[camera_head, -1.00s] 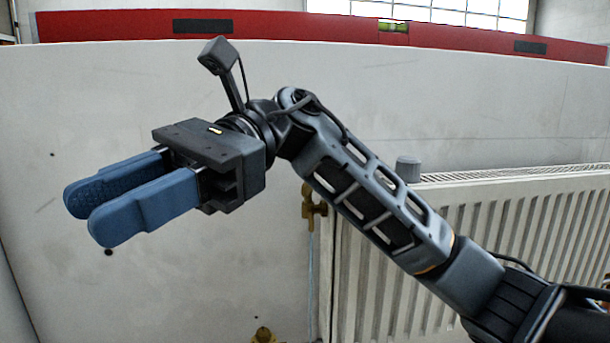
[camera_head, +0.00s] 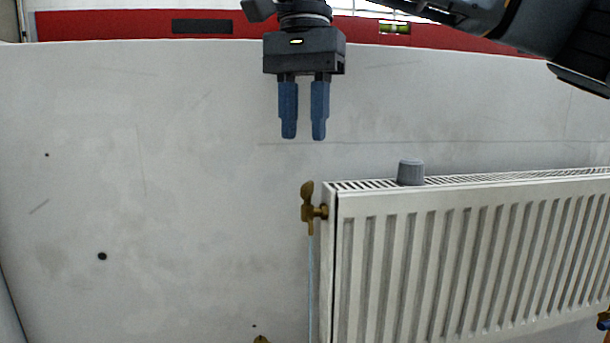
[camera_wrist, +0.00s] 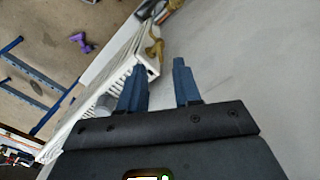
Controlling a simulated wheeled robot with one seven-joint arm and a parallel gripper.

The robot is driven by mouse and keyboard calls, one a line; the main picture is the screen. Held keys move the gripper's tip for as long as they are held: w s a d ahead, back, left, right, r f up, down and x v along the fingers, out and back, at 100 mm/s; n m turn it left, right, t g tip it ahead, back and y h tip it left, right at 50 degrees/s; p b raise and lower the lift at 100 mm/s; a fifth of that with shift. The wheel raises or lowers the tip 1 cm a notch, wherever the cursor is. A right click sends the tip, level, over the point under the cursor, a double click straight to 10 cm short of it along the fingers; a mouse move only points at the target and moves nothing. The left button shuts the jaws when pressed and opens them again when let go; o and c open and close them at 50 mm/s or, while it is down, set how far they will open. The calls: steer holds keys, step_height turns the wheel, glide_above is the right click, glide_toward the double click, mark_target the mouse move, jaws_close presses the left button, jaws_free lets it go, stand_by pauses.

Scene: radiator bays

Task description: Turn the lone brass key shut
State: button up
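A brass key (camera_head: 308,207) sits on a brass fitting at the upper left corner of the white radiator (camera_head: 440,260). Its wing stands roughly upright in the head view, and a thin pale line runs down below it. The key also shows in the wrist view (camera_wrist: 154,47), beyond the fingertips and between them. My gripper (camera_head: 304,138) points down with its two blue fingers apart and nothing between them. It hangs above the key, clear of it. In the wrist view the open fingers (camera_wrist: 160,62) touch nothing.
A grey knob (camera_head: 411,172) stands on the radiator's top grille. Another brass piece (camera_head: 262,339) is cut off at the bottom edge, and a brass and blue fitting (camera_head: 604,320) shows at lower right. A red spirit level (camera_head: 110,25) lies along the wall top. A purple object (camera_wrist: 81,42) lies on the floor.

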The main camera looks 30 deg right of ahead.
mark_target(306, 184)
steer(key=shift+d+f, duration=0.1)
steer(key=shift+d, duration=0.1)
steer(key=shift+f, duration=0.35)
step_height(306, 184, down, 7)
steer(key=shift+r, duration=0.15)
jaws_close()
